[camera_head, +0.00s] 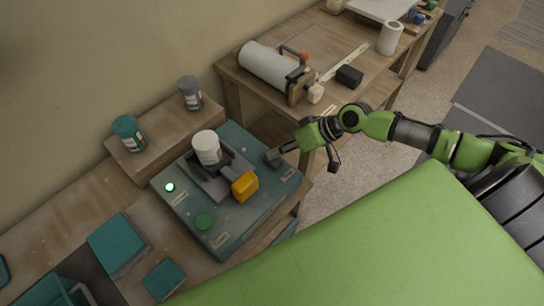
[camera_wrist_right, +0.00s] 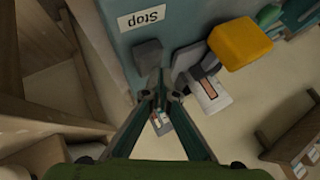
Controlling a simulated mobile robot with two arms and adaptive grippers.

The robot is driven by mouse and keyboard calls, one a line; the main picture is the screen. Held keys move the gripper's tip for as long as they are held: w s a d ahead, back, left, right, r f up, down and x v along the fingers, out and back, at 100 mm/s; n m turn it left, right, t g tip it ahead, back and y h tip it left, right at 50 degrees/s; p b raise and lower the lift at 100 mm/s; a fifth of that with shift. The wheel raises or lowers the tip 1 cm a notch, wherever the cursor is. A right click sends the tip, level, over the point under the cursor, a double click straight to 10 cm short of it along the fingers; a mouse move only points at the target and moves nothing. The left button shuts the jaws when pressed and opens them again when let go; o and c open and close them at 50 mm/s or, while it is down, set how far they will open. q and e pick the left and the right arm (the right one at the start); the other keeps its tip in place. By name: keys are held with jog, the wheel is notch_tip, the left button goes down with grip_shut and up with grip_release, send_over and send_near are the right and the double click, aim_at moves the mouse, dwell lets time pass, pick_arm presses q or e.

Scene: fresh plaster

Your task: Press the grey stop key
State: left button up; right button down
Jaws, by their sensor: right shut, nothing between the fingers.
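The grey stop key (camera_head: 272,158) is a small dark grey block at the right edge of a teal panel (camera_head: 238,143). In the right wrist view the grey key (camera_wrist_right: 148,54) sits beside a white label (camera_wrist_right: 141,17) reading "Stop". My right gripper (camera_head: 283,150) is shut and empty, with its tips right at the key. In the wrist view its fingertips (camera_wrist_right: 161,76) overlap the key's near edge; I cannot tell whether they touch it. My left gripper is not in view.
The panel also carries a white jar (camera_head: 206,149) in a grey holder, a yellow block (camera_head: 245,186), a green button (camera_head: 204,222) and a lit lamp (camera_head: 169,187). Two jars stand on a wooden shelf (camera_head: 160,138) behind. A bench with a white roll (camera_head: 268,66) lies beyond.

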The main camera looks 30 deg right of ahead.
aim_at(276, 159)
notch_tip(276, 159, up, 6)
jog(key=p, duration=0.5)
jog(key=shift+p, duration=0.4)
dwell(0.6)
